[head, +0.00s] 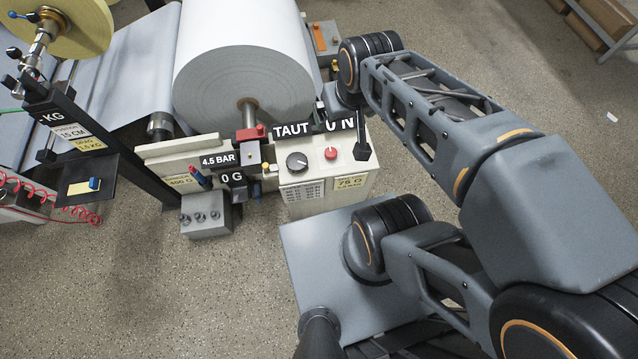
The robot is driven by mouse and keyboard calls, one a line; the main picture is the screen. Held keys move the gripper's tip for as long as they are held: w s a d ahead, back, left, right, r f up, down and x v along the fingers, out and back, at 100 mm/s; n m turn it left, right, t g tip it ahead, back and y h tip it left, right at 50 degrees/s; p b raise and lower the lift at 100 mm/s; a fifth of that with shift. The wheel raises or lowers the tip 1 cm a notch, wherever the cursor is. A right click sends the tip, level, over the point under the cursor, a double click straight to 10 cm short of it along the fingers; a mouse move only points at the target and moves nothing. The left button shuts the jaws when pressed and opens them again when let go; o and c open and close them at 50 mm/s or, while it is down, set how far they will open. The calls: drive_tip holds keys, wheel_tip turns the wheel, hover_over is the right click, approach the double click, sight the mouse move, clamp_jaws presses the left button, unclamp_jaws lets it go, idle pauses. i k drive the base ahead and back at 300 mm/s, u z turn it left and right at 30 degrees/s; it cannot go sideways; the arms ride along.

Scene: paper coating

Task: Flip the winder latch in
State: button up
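The winder holds a large white paper roll (245,65) on a shaft. A red latch piece (251,133) sits at the near shaft end, just below the grey shaft stub (249,111). I cannot tell clearly whether it is in or out. My gripper (341,128) points down to the right of the latch, in front of the "TAUT" display (291,129). Its two dark fingers look spread apart, with nothing seen between them. My wrist hides part of the gripper and the display's top edge. The gripper is clear of the red latch.
Below the display is a control box with a black knob (297,161) and a red button (331,154). A "4.5 BAR" sign (218,160) and a grey block (206,213) stand left. A black post (100,140) is further left. The floor is open at lower left.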

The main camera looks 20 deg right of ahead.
sight(266, 167)
drive_tip(key=u, duration=0.45)
drive_tip(key=i, duration=0.1)
drive_tip(key=u, duration=0.45)
